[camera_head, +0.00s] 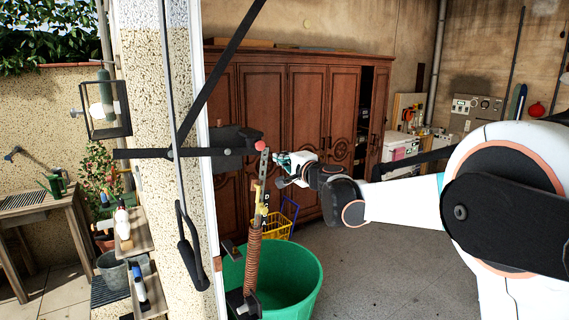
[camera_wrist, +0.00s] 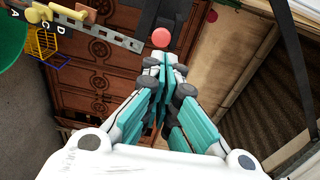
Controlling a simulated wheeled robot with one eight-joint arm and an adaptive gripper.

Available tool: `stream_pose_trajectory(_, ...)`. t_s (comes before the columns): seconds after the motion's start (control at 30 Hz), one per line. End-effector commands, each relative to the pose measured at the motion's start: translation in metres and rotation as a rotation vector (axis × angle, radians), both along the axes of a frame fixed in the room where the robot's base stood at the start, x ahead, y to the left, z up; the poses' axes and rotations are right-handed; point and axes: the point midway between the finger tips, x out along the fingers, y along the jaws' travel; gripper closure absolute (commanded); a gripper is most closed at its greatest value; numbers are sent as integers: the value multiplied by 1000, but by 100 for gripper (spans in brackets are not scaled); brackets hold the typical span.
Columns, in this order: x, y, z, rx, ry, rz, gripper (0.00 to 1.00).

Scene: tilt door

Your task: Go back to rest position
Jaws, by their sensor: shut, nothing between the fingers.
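My gripper (camera_head: 281,161) is at the end of my outstretched arm, which comes in from the right in the head view. Its teal fingers also show in the wrist view (camera_wrist: 165,72), shut and empty. A red ball-shaped knob (camera_head: 260,146) is just left of the fingertips. In the wrist view the knob (camera_wrist: 162,38) appears just beyond the tips; I cannot tell whether they touch. A perforated metal strip (camera_head: 264,170) hangs beside it, above a coiled spring (camera_head: 253,258) on the door's side mechanism. Black door bars (camera_head: 171,153) cross the pillar.
A green tub (camera_head: 287,281) stands below the gripper, with a yellow crate (camera_head: 272,225) behind it. A wooden wardrobe (camera_head: 300,120) lines the back. A pillar (camera_head: 145,130) stands left. Grey floor (camera_head: 390,265) is open right of the tub, below my arm.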

Motion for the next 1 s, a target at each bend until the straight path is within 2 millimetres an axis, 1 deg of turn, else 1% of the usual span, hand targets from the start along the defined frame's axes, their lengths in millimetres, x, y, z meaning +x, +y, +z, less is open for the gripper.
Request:
stream_pose_trajectory(0.07, -15, -6, -7, -44, -5, 10, 100)
stream_pose_trajectory(0.17, -44, -13, -20, -140, -15, 37, 100)
stream_pose_trajectory(0.27, -82, -21, -37, -259, -21, 70, 100)
stream_pose_trajectory(0.3, -98, -25, -46, -309, -22, 82, 100)
stream_pose_trajectory(0.37, -122, -31, -59, -381, -21, 101, 100)
stream_pose_trajectory(0.4, -138, -35, -69, -431, -18, 115, 100)
stream_pose_trajectory(0.47, -162, -42, -85, -503, -14, 134, 100)
stream_pose_trajectory(0.5, -178, -47, -97, -551, -10, 146, 100)
stream_pose_trajectory(0.57, -203, -56, -116, -624, 0, 164, 100)
stream_pose_trajectory(0.6, -219, -62, -129, -672, 7, 177, 100)
stream_pose_trajectory(0.67, -243, -72, -150, -743, 21, 193, 100)
stream_pose_trajectory(0.7, -260, -79, -165, -793, 31, 205, 100)
stream_pose_trajectory(0.77, -285, -90, -189, -863, 48, 221, 100)
stream_pose_trajectory(0.8, -301, -98, -205, -911, 62, 233, 100)
stream_pose_trajectory(0.87, -325, -111, -230, -982, 83, 247, 100)
stream_pose_trajectory(0.9, -342, -119, -247, -1028, 99, 257, 100)
stream_pose_trajectory(0.97, -366, -132, -273, -1099, 124, 271, 100)
stream_pose_trajectory(1.0, -382, -142, -291, -1145, 143, 281, 100)
